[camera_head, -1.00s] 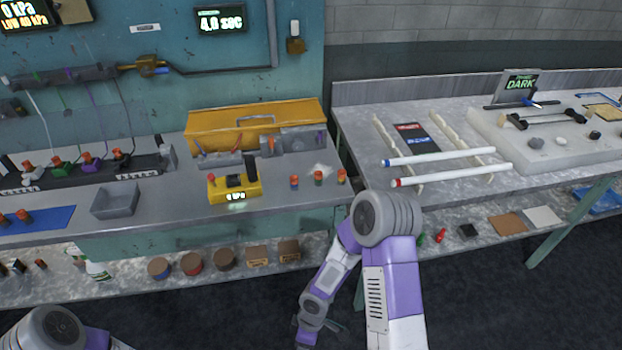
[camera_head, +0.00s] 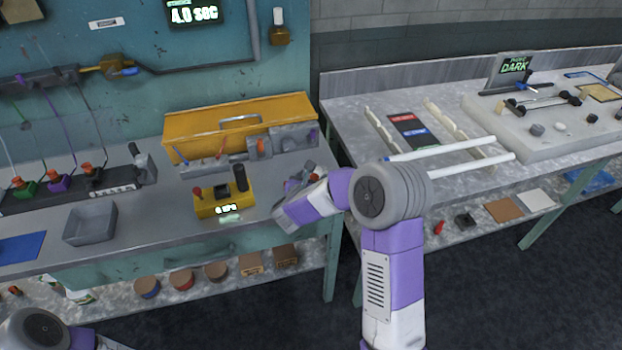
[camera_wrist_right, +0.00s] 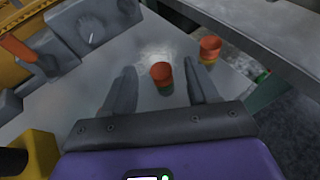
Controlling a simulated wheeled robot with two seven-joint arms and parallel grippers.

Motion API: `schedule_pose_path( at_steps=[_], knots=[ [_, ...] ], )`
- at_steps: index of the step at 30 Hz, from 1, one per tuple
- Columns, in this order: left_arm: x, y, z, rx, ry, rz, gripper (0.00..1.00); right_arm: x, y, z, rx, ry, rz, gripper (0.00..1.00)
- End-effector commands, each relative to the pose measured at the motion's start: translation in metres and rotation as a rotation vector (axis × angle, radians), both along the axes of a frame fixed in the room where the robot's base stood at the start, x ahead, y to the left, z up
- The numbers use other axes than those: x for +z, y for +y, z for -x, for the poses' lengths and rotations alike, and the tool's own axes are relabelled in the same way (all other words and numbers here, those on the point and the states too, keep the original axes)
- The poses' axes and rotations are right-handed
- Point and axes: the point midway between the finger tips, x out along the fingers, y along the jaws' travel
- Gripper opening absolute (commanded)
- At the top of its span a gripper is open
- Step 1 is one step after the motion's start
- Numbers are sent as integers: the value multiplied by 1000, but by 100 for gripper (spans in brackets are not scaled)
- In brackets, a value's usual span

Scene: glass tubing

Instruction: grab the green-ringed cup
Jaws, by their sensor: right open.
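The green-ringed cup (camera_wrist_right: 164,80) is a small orange-red cup with a green band low on it. In the right wrist view it stands upright on the bench, in line with the gap between the fingers of my right gripper (camera_wrist_right: 161,68). The fingers are apart on either side, and nothing is gripped. A second orange cup with a yellowish ring (camera_wrist_right: 209,49) stands behind it to the right. In the head view my right gripper (camera_head: 304,177) is over the bench's right end, and my arm hides the cups. My left gripper is out of view.
A yellow device (camera_head: 224,200) and a yellow toolbox (camera_head: 238,123) stand left of and behind my right gripper. A grey bin (camera_head: 90,223) is farther left. White tubes (camera_head: 470,145) lie on the right table.

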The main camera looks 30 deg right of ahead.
Motion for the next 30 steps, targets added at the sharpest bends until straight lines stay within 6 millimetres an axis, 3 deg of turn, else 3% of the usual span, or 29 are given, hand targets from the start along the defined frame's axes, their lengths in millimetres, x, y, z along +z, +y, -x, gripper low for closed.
schedule_pose_path(
  at_steps=[8, 12, 20, 30],
  knots=[
    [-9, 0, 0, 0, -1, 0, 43, -24, -23, -24, -2, 2, -2, 59],
    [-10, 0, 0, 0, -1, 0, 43, -28, -32, -34, -2, 1, -3, 59],
    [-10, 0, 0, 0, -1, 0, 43, -28, -34, -37, 1, 1, -3, 59],
    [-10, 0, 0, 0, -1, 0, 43, -28, -34, -36, 1, 1, -3, 10]
  ],
)
